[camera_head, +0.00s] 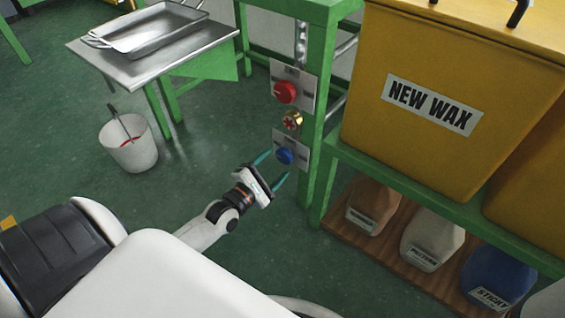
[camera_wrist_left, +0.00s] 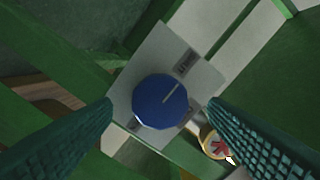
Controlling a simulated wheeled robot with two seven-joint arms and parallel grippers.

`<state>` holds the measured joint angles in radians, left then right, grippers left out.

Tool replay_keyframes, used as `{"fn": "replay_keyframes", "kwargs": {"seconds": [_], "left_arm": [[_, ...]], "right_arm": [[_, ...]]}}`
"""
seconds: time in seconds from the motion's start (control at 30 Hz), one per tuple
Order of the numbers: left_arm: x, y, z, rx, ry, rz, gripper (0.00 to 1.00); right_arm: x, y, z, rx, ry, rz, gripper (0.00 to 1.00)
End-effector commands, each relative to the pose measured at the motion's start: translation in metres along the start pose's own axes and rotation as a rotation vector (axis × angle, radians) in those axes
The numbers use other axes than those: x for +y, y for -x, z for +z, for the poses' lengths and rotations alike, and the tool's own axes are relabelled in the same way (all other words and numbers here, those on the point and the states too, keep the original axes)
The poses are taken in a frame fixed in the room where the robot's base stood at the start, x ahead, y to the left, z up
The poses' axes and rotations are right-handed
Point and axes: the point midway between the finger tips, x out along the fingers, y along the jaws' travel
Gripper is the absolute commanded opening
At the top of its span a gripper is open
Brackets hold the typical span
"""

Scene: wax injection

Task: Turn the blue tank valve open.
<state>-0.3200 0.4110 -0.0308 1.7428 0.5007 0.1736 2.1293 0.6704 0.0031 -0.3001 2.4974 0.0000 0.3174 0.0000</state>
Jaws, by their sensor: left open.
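The blue valve knob (camera_head: 284,156) sits on a pale plate (camera_head: 304,158) on a green post, below a red knob (camera_head: 286,92) and a small brass valve with a red centre (camera_head: 292,121). My left gripper (camera_head: 271,168) is open, with its teal fingers on either side of the blue knob in the head view. In the left wrist view the blue knob (camera_wrist_left: 160,101) lies between the fingers (camera_wrist_left: 165,135), with visible gaps to both. A light line on its face runs diagonally. Contact is not seen. My right gripper is not in view.
The brass valve (camera_wrist_left: 216,144) is close to the right finger in the wrist view. A metal table (camera_head: 150,62) and white bucket (camera_head: 133,156) stand left.

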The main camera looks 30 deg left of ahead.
Motion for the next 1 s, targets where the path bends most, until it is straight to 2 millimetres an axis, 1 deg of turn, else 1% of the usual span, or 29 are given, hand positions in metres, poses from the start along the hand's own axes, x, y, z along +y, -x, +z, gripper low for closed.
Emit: {"fn": "replay_keyframes", "kwargs": {"seconds": [0.03, 0.07, 0.1, 0.23, 0.37, 0.6, 0.63, 0.67, 0.7, 0.9, 1.0], "left_arm": [[0.002, -0.01, 0.002, 0.002, 0.001, -0.004, 0.68], [0.002, -0.015, 0.002, 0.002, 0.002, -0.004, 0.68], [0.002, -0.021, 0.002, 0.002, 0.002, -0.004, 0.68], [0.002, -0.033, 0.001, 0.001, 0.001, -0.001, 0.68], [0.0, -0.039, 0.0, 0.001, 0.001, -0.001, 0.68], [0.0, -0.04, -0.001, 0.001, 0.0, 0.0, 0.68], [0.0, -0.04, -0.001, 0.001, 0.0, 0.0, 0.66], [0.0, -0.04, -0.001, 0.001, 0.0, 0.0, 0.61], [0.0, -0.04, -0.001, 0.001, 0.0, 0.0, 0.55], [0.0, -0.039, -0.001, 0.001, 0.0, 0.0, 0.23], [0.0, -0.039, -0.001, 0.001, -0.002, 0.0, 0.23]], "right_arm": [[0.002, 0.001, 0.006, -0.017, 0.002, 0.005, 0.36], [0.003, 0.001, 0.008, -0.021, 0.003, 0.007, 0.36], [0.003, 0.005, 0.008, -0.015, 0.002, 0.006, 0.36], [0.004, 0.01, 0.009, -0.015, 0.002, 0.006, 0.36], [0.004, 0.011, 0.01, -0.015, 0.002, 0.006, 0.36], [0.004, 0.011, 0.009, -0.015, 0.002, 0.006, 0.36], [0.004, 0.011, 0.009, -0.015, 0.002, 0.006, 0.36], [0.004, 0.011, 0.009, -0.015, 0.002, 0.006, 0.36], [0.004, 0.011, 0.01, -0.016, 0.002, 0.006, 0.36], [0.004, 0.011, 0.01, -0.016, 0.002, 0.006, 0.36], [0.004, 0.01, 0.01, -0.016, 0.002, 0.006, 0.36]]}}
